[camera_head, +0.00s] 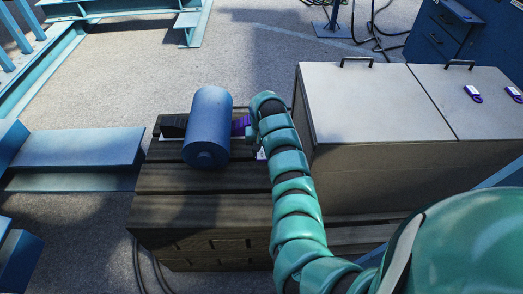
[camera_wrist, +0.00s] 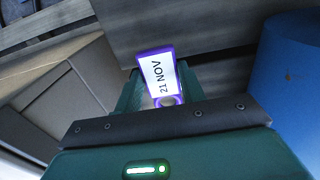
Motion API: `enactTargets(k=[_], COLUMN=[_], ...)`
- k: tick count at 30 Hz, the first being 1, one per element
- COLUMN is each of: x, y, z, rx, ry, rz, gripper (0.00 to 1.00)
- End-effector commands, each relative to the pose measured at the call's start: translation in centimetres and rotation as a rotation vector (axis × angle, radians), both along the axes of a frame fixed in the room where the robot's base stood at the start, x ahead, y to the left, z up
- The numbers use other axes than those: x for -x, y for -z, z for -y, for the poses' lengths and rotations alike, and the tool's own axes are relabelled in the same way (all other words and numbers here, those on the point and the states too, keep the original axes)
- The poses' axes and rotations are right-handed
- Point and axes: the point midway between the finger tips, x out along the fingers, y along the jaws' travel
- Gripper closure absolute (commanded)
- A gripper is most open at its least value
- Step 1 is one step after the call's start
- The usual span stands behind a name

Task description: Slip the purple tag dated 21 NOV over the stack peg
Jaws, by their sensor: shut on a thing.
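The purple tag (camera_wrist: 160,72) has a white face reading 21 NOV. My gripper (camera_wrist: 160,90) is shut on its looped end in the wrist view, and the dated part sticks out beyond the fingers. In the head view a bit of purple (camera_head: 240,122) shows at my gripper (camera_head: 252,132), just right of a blue cylinder (camera_head: 207,125) on the dark slatted crate. The cylinder (camera_wrist: 290,75) also shows at the right edge of the wrist view, apart from the tag. I cannot make out the stack peg in either view.
The dark slatted crate (camera_head: 175,207) lies under the cylinder, with a dark item (camera_head: 173,125) left of it. A pale-topped cabinet (camera_head: 370,105) with handles stands to the right. Two more purple tags (camera_head: 473,94) (camera_head: 515,94) lie on it. The crate's front left is clear.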

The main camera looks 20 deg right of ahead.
Motion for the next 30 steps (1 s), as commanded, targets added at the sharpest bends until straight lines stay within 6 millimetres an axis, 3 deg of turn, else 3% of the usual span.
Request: enactTargets(k=[21,30], x=[0.0,0.0], y=[3.9,4.2], z=[0.0,0.0], rx=[0.000,0.000], ry=[0.000,0.000], rz=[0.000,0.000], gripper=[0.83,0.83])
